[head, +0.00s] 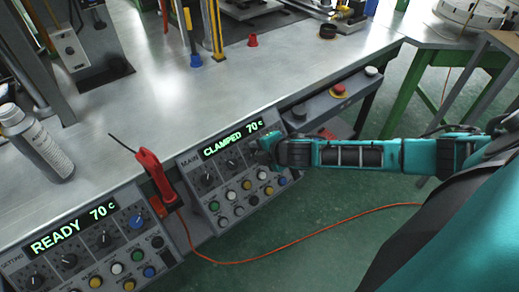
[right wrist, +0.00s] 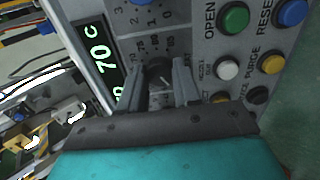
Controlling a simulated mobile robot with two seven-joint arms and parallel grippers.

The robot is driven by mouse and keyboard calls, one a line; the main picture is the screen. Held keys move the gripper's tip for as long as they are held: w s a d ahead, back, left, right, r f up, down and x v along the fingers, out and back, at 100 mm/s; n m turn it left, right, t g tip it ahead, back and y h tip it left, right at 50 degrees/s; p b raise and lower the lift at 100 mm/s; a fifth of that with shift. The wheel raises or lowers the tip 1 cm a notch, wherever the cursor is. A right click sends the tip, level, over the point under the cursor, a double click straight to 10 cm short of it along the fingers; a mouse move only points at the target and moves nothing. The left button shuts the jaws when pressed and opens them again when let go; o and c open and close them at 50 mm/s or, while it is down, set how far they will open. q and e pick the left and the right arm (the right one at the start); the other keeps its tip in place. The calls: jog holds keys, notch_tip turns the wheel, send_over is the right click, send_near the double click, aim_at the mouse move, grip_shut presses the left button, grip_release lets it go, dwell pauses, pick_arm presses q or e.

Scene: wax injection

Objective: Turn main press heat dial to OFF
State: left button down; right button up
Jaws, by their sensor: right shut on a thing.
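The main press panel (head: 187,163) stands at the table's front edge in the head view; its display (head: 232,143) reads CLAMPED 70 c. My right gripper (head: 266,153) reaches in from the right over the right end of its dial row and hides part of it. In the right wrist view my right gripper (right wrist: 160,84) is shut on a black dial (right wrist: 158,70), one finger on each side. Numbers around this dial include 70 and 80. Its pointer is hard to read. The display (right wrist: 102,57) also shows here. My left gripper is not in view.
A setting panel (head: 72,244) reading READY 70 c stands at lower left, with a red-handled tool (head: 155,173) beside it. Coloured buttons (head: 246,185) sit just below the main dials. A red emergency button (head: 338,90) is to the right. An orange cable (head: 300,241) crosses the floor.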

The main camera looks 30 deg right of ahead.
jog(key=o, duration=1.1)
jog(key=shift+c, duration=0.2)
jog(key=v, duration=1.2)
jog(key=shift+s+r, duration=0.3)
jog(key=s+a+f+m, duration=0.4)
jog(key=a+f+m, duration=0.1)
jog(key=m, duration=0.3)
jog(key=s+a+f+m+y, duration=0.1)
jog(key=s+a+f+m, duration=0.3)
jog(key=a+m, duration=0.4)
jog(key=shift+a+f+t, duration=0.2)
jog(key=shift+f+t, duration=0.2)
jog(key=shift+f, duration=0.3)
